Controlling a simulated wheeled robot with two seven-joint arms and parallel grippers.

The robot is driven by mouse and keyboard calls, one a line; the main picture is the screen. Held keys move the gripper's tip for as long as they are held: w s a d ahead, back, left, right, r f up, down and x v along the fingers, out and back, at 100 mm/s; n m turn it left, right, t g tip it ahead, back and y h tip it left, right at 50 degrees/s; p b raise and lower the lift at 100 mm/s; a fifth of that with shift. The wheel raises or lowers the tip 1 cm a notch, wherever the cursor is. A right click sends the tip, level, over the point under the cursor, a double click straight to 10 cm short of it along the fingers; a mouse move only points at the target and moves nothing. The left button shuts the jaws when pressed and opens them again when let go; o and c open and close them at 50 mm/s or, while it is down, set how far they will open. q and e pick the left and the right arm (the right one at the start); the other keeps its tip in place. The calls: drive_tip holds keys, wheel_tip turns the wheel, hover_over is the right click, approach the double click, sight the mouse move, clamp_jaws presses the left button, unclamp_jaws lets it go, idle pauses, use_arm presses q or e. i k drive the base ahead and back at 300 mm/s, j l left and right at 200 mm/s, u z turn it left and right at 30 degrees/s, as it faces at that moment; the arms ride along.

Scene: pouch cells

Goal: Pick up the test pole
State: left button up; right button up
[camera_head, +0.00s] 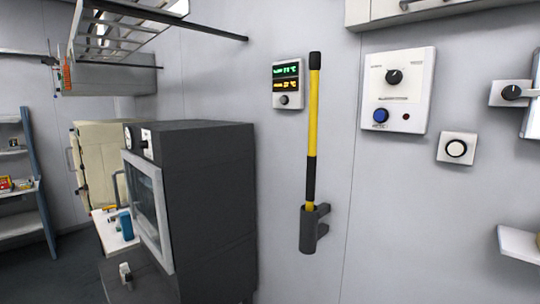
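The test pole (312,125) is a long yellow rod with a black tip and a black lower section. It stands upright against the grey wall, its lower end in a dark wall holder (308,232). The part of the pole inside the holder is hidden. Neither my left gripper nor my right gripper shows in the head view.
A dark oven-like cabinet (215,200) with a glass door stands left of the pole. A temperature display (287,85) and a control panel (398,90) with a knob are on the wall beside the pole. A white shelf (519,243) juts out at right.

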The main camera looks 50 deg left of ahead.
sight(315, 56)
drive_tip(key=u, duration=1.3)
drive_tip(key=i+j+z, duration=0.1)
drive_tip(key=j+z, duration=0.9)
drive_tip(key=i, duration=0.05)
